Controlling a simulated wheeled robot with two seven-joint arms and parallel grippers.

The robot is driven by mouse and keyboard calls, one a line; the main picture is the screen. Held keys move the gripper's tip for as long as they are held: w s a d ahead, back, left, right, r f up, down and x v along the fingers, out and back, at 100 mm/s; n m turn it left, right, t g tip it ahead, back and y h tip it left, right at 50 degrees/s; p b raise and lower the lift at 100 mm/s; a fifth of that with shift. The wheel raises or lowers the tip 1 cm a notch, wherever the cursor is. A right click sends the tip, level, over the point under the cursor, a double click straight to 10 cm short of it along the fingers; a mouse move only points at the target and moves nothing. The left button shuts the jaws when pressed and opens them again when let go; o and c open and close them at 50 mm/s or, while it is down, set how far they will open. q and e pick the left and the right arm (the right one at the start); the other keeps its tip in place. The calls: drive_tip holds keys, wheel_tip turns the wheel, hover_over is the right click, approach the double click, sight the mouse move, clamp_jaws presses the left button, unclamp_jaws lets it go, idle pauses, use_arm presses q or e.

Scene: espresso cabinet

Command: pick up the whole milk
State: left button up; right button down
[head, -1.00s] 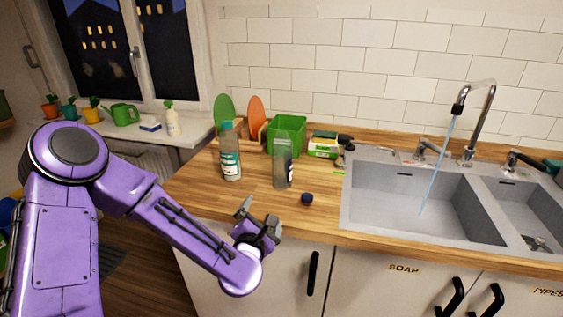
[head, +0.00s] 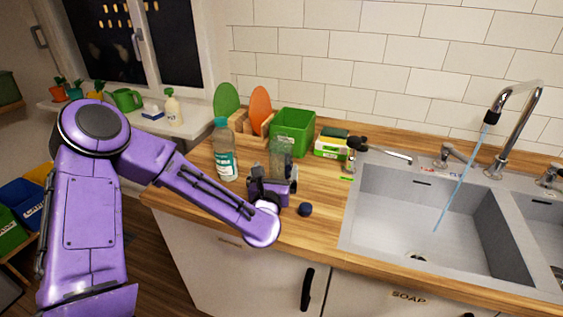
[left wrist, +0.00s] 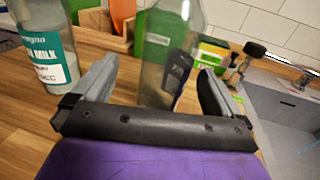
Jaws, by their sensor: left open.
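A bottle with a teal cap and teal label (head: 226,163) stands upright on the wooden counter. In the left wrist view its label (left wrist: 47,48) shows the word "MILK". A clear bottle with a dark label (head: 281,154) stands to its right; it also shows in the left wrist view (left wrist: 165,55). No words "whole milk" can be read on either. My left gripper (head: 273,174) is open in front of the clear bottle, which shows between its fingers (left wrist: 160,70). Contact cannot be told. The gripper hides the bottle's lower part in the head view. My right gripper is out of view.
A dark blue cap (head: 305,209) lies on the counter just right of my left gripper. Behind the bottles are a green bin (head: 293,130), a rack with green and orange plates (head: 260,108) and a box (head: 330,146). The sink (head: 415,205) with running water is at right.

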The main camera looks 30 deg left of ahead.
use_arm(q)
drive_tip(key=shift+w+a+r, duration=0.1)
drive_tip(key=shift+w+r, duration=0.05)
drive_tip(key=shift+w, duration=0.4)
drive_tip(key=p+x, duration=0.2)
drive_tip(key=x, duration=0.1)
drive_tip(key=p+x, duration=0.1)
drive_tip(key=x, duration=0.1)
drive_tip(key=shift+w+d, duration=0.25)
drive_tip(key=shift+w, duration=0.15)
drive_tip(key=shift+w+a, duration=0.1)
drive_tip(key=shift+a, duration=0.1)
drive_tip(key=c, duration=1.4)
